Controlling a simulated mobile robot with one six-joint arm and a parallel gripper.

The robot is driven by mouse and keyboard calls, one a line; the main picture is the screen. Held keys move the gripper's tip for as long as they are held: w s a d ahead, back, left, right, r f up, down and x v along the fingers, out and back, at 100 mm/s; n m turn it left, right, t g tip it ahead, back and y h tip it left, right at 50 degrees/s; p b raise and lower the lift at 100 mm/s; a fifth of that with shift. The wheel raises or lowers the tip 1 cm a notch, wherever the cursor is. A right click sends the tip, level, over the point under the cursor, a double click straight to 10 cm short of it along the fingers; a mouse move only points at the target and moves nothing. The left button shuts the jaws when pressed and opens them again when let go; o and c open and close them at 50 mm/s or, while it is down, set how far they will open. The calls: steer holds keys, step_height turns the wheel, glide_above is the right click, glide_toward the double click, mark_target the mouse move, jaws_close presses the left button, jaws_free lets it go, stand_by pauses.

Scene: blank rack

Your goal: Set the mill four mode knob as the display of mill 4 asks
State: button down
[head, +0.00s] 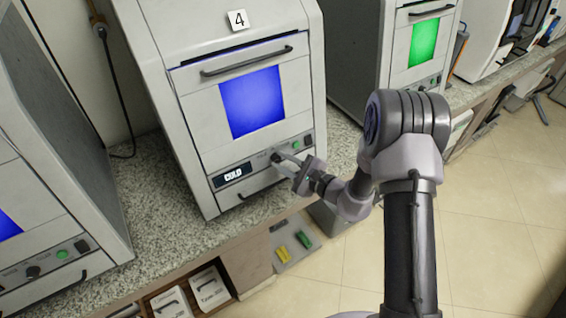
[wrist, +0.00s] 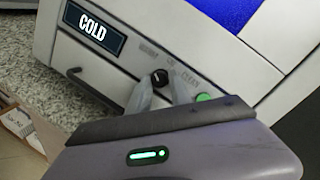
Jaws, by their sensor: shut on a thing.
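Mill 4 stands in the middle of the head view, with a "4" label (head: 237,19) on top and a blue window (head: 252,101). Its display (head: 233,174) reads COLD, and the display (wrist: 94,33) reads the same in the wrist view. The black mode knob (wrist: 159,77) sits right of the display with small blurred labels around it. A faint light mark shows on the knob; its exact setting is hard to tell. My gripper (head: 284,159) is at the front panel, its two fingers shut on the knob from either side.
A green button (wrist: 204,98) sits just right of the knob. A drawer handle (wrist: 95,92) lies below the display. A neighbouring mill with a green window (head: 423,42) stands to the right, another machine to the left. Open drawers (head: 190,291) lie below the counter.

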stand_by(0.4)
steer(key=c, duration=1.2)
jaws_free()
steer(key=p+v, duration=0.2)
steer(key=v, duration=1.5)
steer(key=shift+s+d, duration=0.15)
steer(key=shift+s, duration=0.05)
